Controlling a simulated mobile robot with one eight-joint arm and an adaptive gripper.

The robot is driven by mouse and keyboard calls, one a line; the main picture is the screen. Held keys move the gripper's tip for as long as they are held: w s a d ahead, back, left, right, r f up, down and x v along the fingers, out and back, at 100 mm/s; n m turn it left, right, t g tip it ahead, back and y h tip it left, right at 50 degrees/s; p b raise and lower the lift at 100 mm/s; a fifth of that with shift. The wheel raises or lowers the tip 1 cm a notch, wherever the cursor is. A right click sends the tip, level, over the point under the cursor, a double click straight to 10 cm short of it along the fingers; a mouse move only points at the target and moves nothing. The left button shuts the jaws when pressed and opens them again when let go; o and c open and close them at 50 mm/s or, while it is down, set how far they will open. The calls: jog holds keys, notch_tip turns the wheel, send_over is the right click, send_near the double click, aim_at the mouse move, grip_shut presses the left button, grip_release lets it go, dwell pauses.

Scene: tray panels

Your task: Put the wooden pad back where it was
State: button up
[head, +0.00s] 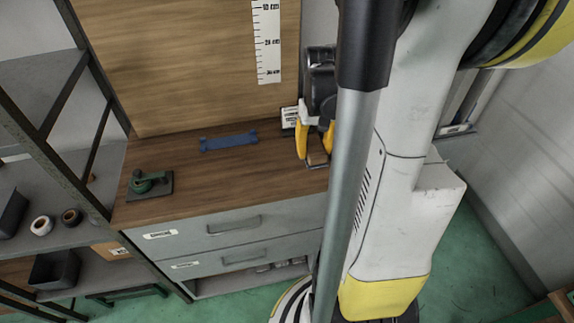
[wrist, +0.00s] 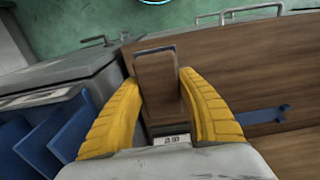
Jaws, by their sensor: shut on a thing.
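The wooden pad (wrist: 157,80) is a small brown block with a dark grey edge at its far end. In the wrist view it stands out between the two yellow fingers of my gripper (wrist: 158,105), which are shut on it. In the head view my gripper (head: 315,147) is over the right end of the brown cabinet top (head: 225,180), and the pad is mostly hidden by the fingers and my arm. I cannot tell whether the pad touches the surface below it.
A blue bar-shaped piece (head: 228,142) lies at the back of the top. A green object on a dark plate (head: 150,183) is at its left. A white label card (head: 290,118) stands near my gripper. Blue panels (wrist: 40,135) stand in the wrist view's left. The middle top is clear.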

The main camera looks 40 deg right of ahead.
jog(key=b, duration=0.2)
send_over(290, 166)
notch_tip(290, 166, down, 5)
jog(key=shift+r, duration=0.2)
jog(key=shift+f+b, duration=0.9)
jog(key=shift+f, duration=1)
jog(key=shift+f, duration=0.2)
jog(key=o, duration=1.2)
jog(key=shift+r, duration=0.1)
